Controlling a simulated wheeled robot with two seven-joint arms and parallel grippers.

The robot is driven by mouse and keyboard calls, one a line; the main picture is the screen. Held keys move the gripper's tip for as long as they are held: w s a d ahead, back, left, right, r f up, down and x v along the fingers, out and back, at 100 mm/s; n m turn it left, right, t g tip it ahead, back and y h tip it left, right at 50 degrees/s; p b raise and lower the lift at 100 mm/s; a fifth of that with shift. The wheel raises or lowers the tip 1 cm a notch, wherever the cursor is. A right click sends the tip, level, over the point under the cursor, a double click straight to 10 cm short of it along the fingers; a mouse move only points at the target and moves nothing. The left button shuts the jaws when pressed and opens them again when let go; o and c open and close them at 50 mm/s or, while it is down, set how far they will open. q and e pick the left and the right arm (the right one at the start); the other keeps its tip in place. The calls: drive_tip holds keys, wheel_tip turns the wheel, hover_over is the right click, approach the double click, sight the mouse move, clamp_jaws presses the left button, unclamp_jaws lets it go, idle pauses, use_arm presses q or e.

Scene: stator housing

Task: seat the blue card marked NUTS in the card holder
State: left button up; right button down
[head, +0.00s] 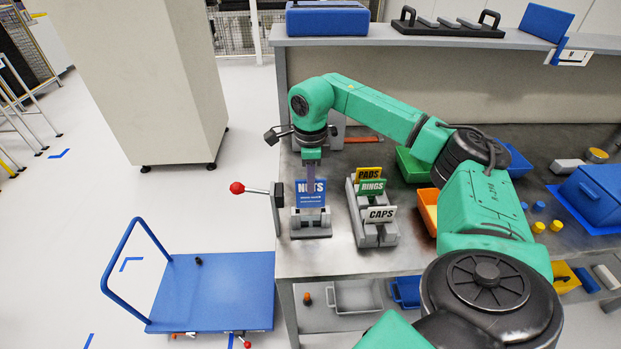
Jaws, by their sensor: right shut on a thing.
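The blue card marked NUTS (318,199) is upright, directly above the grey card holder (311,233) near the left end of the steel table. Its lower edge meets the holder's top in the picture; I cannot tell whether it is inside the slot. My right gripper (311,184) reaches down from above and is shut on the card, its fingers hard to make out against it. My left gripper is not in view.
A grey rack (366,234) with the PADS, RINGS and CAPS cards stands just right of the holder. A red-knobbed lever (237,188) sticks out at the table's left edge. Green and orange bins (428,202) lie further right. A blue cart (228,285) stands on the floor.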

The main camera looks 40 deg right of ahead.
sight(311, 207)
drive_tip(key=shift+f+b, duration=2.15)
drive_tip(key=shift+f, duration=1.25)
idle(0.4)
drive_tip(key=c, duration=0.9)
unclamp_jaws()
drive_tip(key=shift+r, duration=0.15)
drive_tip(key=shift+r+p, duration=1.95)
drive_tip(key=shift+r, duration=0.2)
